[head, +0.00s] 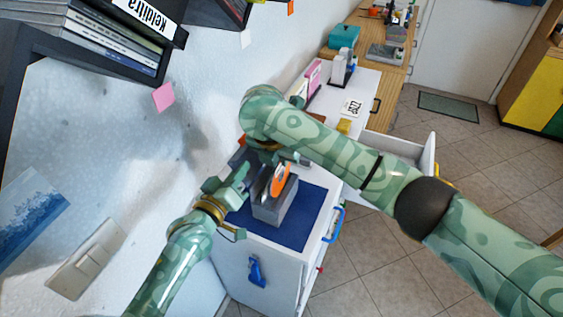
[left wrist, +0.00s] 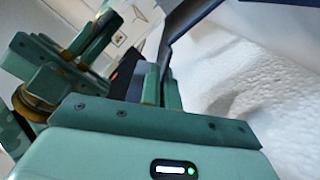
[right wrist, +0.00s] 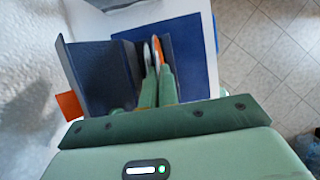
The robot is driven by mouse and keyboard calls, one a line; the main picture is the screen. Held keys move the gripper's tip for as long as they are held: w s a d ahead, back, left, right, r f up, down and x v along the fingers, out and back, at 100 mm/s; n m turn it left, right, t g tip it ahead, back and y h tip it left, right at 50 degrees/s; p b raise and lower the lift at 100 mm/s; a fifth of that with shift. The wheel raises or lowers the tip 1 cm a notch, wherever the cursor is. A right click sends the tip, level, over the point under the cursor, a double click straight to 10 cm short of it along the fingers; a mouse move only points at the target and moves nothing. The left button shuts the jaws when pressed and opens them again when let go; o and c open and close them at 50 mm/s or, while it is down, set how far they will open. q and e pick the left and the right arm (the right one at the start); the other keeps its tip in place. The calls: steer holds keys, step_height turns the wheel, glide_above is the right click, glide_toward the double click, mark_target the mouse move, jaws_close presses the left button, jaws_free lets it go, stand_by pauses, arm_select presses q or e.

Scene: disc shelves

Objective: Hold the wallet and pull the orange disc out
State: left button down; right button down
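The dark grey-blue wallet (head: 272,209) stands upright on a blue mat (head: 312,207). The orange disc (head: 279,179) sticks up from its top. My left gripper (head: 247,182) is at the wallet's wall side; in the left wrist view its fingers (left wrist: 161,84) are close together, with a dark wallet panel (left wrist: 184,16) between them. In the right wrist view my right gripper (right wrist: 156,76) reaches into the wallet (right wrist: 88,72), its fingers close together on the thin orange disc (right wrist: 158,50). A pale disc edge (right wrist: 147,53) lies beside it. My right arm partly hides its gripper in the head view.
The mat lies on a white cabinet (head: 245,262) with a blue handle (head: 335,224). An open drawer (head: 400,146) is beyond my right arm. A wall shelf with cases (head: 110,45) hangs at upper left.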

steer(key=shift+r, duration=1.6)
arm_select(q)
steer(key=c, duration=1.6)
jaws_free()
